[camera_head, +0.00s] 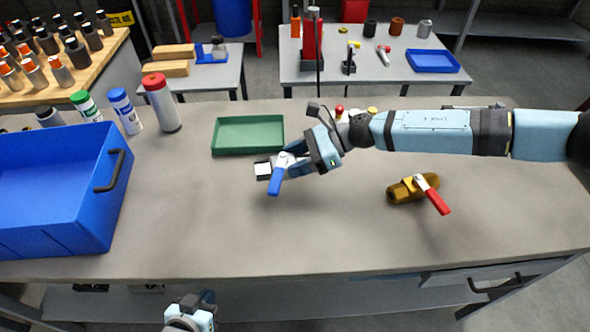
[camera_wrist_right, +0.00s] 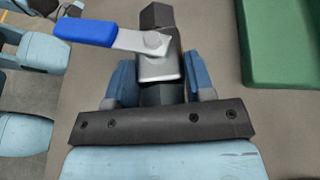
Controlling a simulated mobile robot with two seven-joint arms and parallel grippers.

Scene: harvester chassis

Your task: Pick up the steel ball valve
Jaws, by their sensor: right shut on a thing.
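The steel ball valve (camera_head: 264,170) has a grey metal body and a blue lever handle. It is held in my right gripper (camera_head: 283,168) over the middle of the workbench. In the right wrist view, the valve body (camera_wrist_right: 160,66) sits between the two blue fingers of the right gripper (camera_wrist_right: 160,84), with its blue lever pointing left. The fingers hide part of the body. I cannot tell whether the valve touches the bench. My left gripper (camera_head: 200,303) is low at the front, off the bench edge and away from the valve; its fingers are not clear.
A brass valve with a red lever (camera_head: 405,189) lies to the right under my right arm. A green tray (camera_head: 248,151) is just behind the right gripper. A blue crate (camera_head: 50,238) stands at left, with bottles (camera_head: 160,105) behind. The bench's front middle is clear.

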